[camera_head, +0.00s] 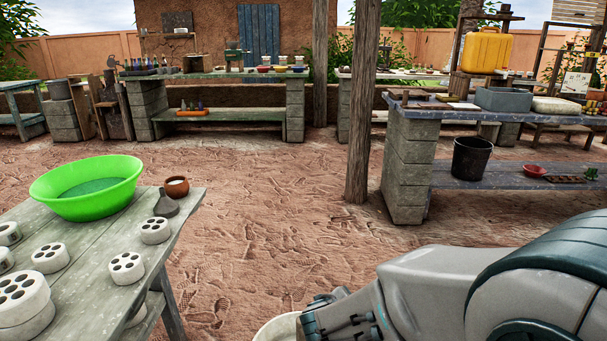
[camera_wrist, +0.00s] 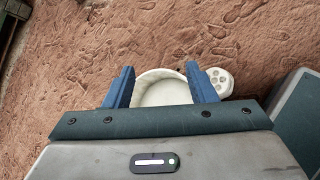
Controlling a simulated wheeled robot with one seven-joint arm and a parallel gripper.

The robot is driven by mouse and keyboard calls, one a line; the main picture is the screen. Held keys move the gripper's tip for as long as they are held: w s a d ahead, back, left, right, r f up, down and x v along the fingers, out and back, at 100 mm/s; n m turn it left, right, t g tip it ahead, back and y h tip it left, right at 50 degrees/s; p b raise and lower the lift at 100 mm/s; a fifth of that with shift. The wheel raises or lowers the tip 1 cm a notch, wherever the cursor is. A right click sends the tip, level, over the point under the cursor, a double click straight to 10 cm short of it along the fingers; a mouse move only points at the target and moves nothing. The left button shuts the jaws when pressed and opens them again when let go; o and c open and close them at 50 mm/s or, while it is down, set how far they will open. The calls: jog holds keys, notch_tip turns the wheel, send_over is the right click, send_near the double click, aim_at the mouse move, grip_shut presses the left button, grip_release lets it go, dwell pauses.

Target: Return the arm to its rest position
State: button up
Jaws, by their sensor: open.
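My gripper shows in the wrist view (camera_wrist: 160,68), its two blue fingers wide apart with nothing between the tips. It points down over the floor. Beneath and beyond the fingers is a round white container (camera_wrist: 160,92), partly hidden by the fingers and gripper body. A white container's rim also shows at the bottom edge of the head view (camera_head: 278,328), beside my arm. My arm reaches in from the lower right of the head view, and its fingers cannot be made out there.
A pale disc with holes (camera_wrist: 220,82) lies right of the container. A wooden table (camera_head: 100,250) at left holds a green basin (camera_head: 88,190), a small cup (camera_head: 177,187) and holed discs (camera_head: 127,268). A post (camera_head: 362,110) and stone-legged bench (camera_head: 405,165) stand ahead. Open dirt floor lies between.

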jog(key=s+d+r+m+g+p, duration=0.2)
jog(key=s+r+m+p, duration=0.1)
jog(key=r+m+p, duration=0.3)
jog(key=s+d+r+m+g+p, duration=0.1)
jog(key=s+d+r+m+p, duration=0.25)
jog(key=r, duration=0.35)
jog(key=s+d+r+m+g+p, duration=0.1)
jog(key=s+r+m+g+p, duration=0.1)
jog(key=r+m+p, duration=0.4)
jog(key=s+a+r+m+y+p, duration=0.1)
jog(key=r+m+p, duration=0.3)
jog(key=r, duration=0.4)
jog(key=s+a+r+m+y+p, duration=0.2)
jog(key=s+r+m+y+p, duration=0.2)
jog(key=r+p, duration=0.3)
jog(key=shift+a+r, duration=0.25)
jog(key=shift+r, duration=0.2)
